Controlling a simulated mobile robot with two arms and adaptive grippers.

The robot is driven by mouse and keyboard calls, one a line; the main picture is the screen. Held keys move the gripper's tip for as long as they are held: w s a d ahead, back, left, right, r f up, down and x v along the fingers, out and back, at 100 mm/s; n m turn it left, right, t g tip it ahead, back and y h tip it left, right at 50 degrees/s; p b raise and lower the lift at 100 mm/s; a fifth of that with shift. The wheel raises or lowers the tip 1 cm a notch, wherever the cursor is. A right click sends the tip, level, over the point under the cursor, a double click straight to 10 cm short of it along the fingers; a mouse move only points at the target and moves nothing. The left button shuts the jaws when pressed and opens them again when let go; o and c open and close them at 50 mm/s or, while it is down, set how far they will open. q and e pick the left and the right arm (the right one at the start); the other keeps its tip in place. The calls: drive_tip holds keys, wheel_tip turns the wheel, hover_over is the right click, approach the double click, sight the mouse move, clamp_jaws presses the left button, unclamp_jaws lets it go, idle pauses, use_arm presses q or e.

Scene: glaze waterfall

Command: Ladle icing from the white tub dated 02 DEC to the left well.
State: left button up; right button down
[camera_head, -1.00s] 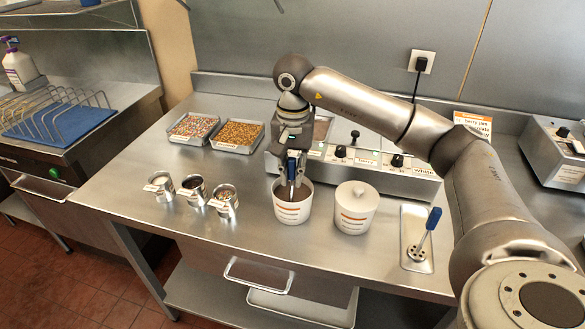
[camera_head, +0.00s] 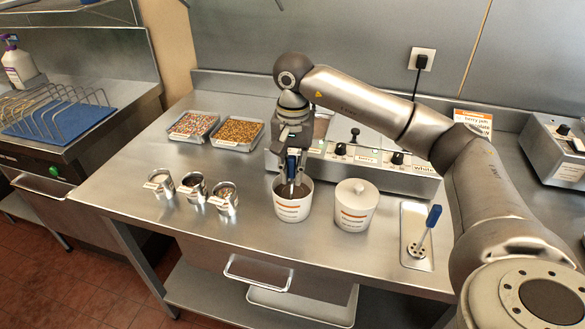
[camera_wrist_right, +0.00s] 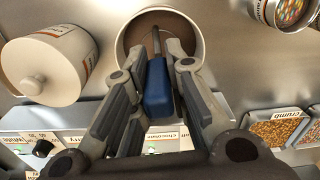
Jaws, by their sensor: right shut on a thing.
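My right gripper (camera_head: 293,166) is shut on the blue handle of a ladle (camera_wrist_right: 158,88), above an open white tub (camera_head: 293,210) with an orange-banded label. The ladle's thin stem goes down into the tub, which has brown contents; the bowl of the ladle is hidden. A second white tub (camera_head: 354,212), with a lid on, stands just right of it. I cannot read a date on either tub. The steel warmer (camera_head: 395,175) with knobs is behind the tubs; my arm hides much of its left part, so I cannot see into the left well. My left gripper is out of view.
Three small metal cups (camera_head: 193,187) stand left of the open tub. Two trays of toppings (camera_head: 238,133) are behind them. A blue-handled tool (camera_head: 428,228) rests in a steel tray (camera_head: 408,262) at the right. The front left counter is clear.

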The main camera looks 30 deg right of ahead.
drive_tip(key=shift+r, duration=0.1)
drive_tip(key=shift+r+p, duration=2.9)
drive_tip(key=shift+r, duration=1.3)
